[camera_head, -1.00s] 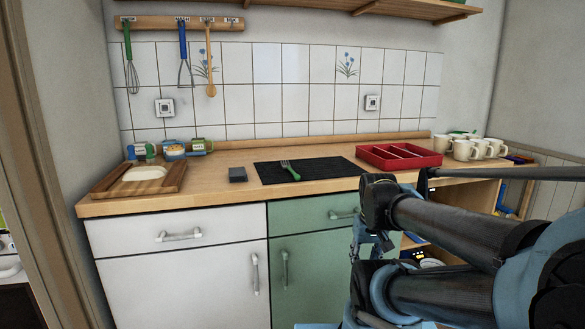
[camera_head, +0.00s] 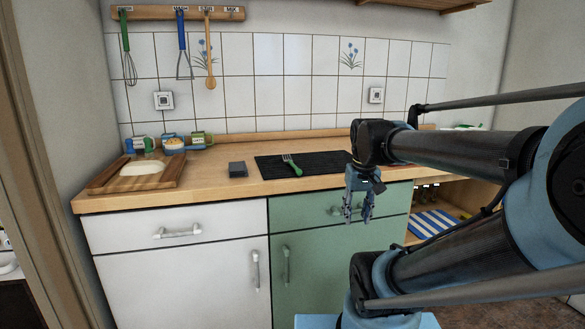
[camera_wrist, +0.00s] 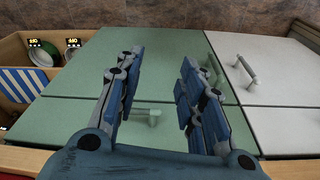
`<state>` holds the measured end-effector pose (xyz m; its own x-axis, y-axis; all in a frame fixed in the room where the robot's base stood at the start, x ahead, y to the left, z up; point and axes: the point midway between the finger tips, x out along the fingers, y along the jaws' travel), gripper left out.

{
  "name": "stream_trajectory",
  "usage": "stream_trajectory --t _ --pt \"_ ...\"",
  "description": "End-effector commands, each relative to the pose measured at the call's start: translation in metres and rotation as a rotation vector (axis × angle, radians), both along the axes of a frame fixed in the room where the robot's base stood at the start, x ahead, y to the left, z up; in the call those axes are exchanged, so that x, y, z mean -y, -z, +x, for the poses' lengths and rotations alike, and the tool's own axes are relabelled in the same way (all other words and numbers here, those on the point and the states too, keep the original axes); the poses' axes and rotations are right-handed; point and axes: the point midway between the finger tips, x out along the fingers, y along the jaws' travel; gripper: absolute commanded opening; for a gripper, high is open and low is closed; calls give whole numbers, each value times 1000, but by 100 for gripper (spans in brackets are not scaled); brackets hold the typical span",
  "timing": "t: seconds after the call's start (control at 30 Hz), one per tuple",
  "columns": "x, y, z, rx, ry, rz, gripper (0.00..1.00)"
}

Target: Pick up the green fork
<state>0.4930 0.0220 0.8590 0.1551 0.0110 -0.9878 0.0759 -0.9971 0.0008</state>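The green fork (camera_head: 293,166) lies on a black mat (camera_head: 325,164) on the wooden counter in the head view. Its tines point to the upper left and its green handle to the lower right. My gripper (camera_head: 357,218) hangs pointing down in front of the green cabinet, to the right of the fork and lower in the picture. In the wrist view my gripper (camera_wrist: 160,82) shows its two fingers spread apart with nothing between them. The fork is not in the wrist view.
A wooden tray (camera_head: 109,180) and several cups (camera_head: 172,144) are at the counter's left. My arm hides most of the right end. The green cabinet's handle (camera_wrist: 146,116) is near my gripper in the wrist view.

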Motion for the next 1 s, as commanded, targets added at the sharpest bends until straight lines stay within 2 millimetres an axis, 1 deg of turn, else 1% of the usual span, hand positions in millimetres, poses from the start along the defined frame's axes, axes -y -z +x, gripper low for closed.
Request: stream_trajectory --t 0.03,0.2,0.37,0.5,0.57,0.7,0.8,0.9,1.0 --pt "-6 -19 15 -7 -14 0 36" --pt "-27 -75 59 -33 -50 0 36" --pt "-51 -121 101 -58 -86 -3 36" --pt "-76 -158 139 -79 -115 -6 36" --pt "-88 -173 154 -89 -128 -8 36" --pt "-118 -203 189 -109 -159 -13 36" --pt "-140 -221 212 -123 -179 -17 36" --pt "-161 -235 230 -135 -196 -21 36" --pt "-176 -245 243 -146 -210 -25 36"
